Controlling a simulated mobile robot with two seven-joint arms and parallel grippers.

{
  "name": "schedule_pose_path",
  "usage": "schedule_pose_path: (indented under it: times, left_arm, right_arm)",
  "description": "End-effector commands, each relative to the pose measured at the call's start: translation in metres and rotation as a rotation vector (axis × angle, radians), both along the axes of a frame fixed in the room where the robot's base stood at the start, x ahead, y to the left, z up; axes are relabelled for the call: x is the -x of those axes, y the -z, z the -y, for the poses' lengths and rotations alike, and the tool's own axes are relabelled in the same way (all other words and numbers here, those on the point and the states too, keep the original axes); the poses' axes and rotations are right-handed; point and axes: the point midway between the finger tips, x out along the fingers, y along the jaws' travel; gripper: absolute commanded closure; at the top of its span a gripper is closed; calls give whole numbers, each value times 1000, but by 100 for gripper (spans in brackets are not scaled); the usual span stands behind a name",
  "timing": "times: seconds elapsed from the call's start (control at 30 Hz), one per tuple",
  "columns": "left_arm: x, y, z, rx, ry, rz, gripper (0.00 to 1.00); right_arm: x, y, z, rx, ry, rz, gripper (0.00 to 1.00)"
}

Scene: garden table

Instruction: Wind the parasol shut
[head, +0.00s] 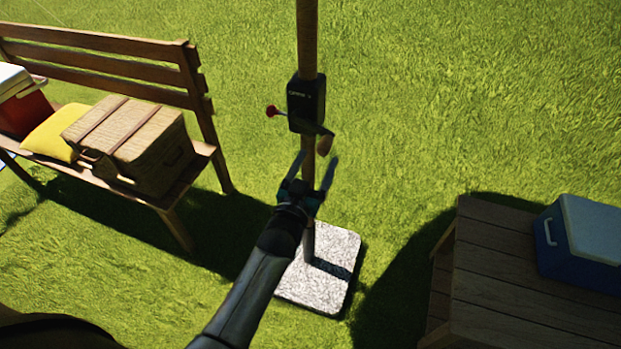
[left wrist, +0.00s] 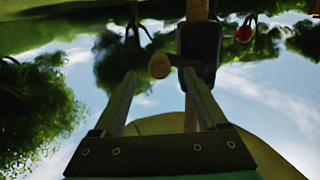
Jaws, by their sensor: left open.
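The parasol pole (head: 307,42) stands upright and carries a dark crank box (head: 306,98). A dark crank arm with a wooden knob (head: 325,145) sticks out from the box's lower part. My left gripper (head: 316,158) is open, its fingers pointing up at the knob from just below. In the left wrist view, the wooden knob (left wrist: 159,65) shows between the two fingertips, and the box (left wrist: 200,50) is right of it. I cannot tell whether the fingertips reach around the knob or stop short. A yellowish shape (left wrist: 255,145), perhaps the canopy, shows behind the gripper. My right gripper is not in view.
A red ball-ended part (head: 271,111) juts from the box's left side. The pole stands on a pale stone base (head: 338,249). A bench (head: 95,67) with a wicker case (head: 140,150) and yellow cushion (head: 50,133) is left. A wooden table (head: 500,282) with a blue cooler (head: 590,235) is right.

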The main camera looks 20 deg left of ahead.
Motion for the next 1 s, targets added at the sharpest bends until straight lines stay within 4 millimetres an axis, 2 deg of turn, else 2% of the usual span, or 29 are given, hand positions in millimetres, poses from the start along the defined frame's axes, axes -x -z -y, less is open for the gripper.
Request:
schedule_pose_path:
  times: [0.03,0.2,0.43,0.6,0.9,1.0]
  left_arm:
    - [-7,2,0,0,0,4,25]
    - [-27,1,1,0,0,3,25]
    - [-48,1,2,0,0,2,25]
    - [-55,0,2,0,0,0,25]
    - [-56,0,2,0,0,0,25]
    - [-56,0,2,0,0,0,34]
  right_arm:
    - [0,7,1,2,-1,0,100]
    - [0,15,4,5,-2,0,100]
    - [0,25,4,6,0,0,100]
    - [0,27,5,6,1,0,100]
    - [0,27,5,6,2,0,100]
    - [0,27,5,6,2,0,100]
